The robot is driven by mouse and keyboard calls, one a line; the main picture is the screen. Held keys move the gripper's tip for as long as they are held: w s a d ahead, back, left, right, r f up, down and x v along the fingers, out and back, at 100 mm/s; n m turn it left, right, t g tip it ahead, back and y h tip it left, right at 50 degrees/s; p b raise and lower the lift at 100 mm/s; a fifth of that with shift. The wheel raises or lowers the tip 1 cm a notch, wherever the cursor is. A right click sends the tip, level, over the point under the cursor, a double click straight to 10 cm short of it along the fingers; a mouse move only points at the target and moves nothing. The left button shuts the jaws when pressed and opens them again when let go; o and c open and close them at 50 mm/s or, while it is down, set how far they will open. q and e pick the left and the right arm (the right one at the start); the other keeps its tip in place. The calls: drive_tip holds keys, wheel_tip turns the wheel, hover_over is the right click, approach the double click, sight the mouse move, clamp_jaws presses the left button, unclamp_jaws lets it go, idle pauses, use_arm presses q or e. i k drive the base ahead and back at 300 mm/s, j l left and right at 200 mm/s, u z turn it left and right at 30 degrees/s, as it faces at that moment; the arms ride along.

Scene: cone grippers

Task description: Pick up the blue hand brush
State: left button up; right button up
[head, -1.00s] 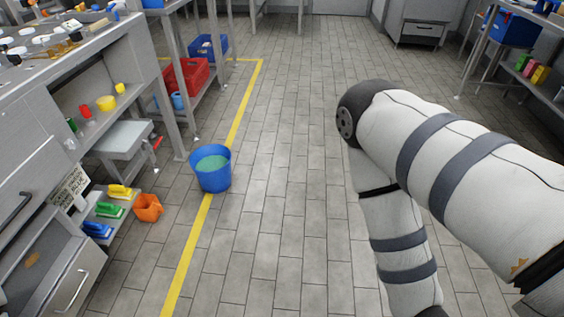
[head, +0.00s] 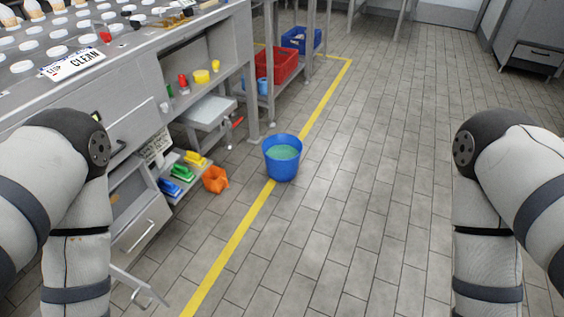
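The blue hand brush (head: 169,187) lies on a low grey shelf at the lower left of the head view, nearest to me in a row. A green brush (head: 182,173) and a yellow brush (head: 195,159) lie behind it on the same shelf. Both my arms show in padded light sleeves, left arm at the left edge and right arm at the right edge. Neither gripper is in the frame. My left arm is in front of part of the cabinet, left of the brushes.
An orange container (head: 215,180) stands on the floor beside the shelf. A blue bucket (head: 283,158) with greenish liquid stands by the yellow floor line (head: 240,232). A drawer (head: 141,228) sits below the shelf area. The tiled floor (head: 370,190) to the right is clear.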

sight(167, 186)
drive_tip(key=i+l+u, duration=0.4)
drive_tip(key=i+l, duration=0.25)
drive_tip(key=i+j, duration=0.15)
drive_tip(key=i, duration=0.2)
drive_tip(key=i+j+u, duration=0.15)
drive_tip(key=i, duration=0.2)
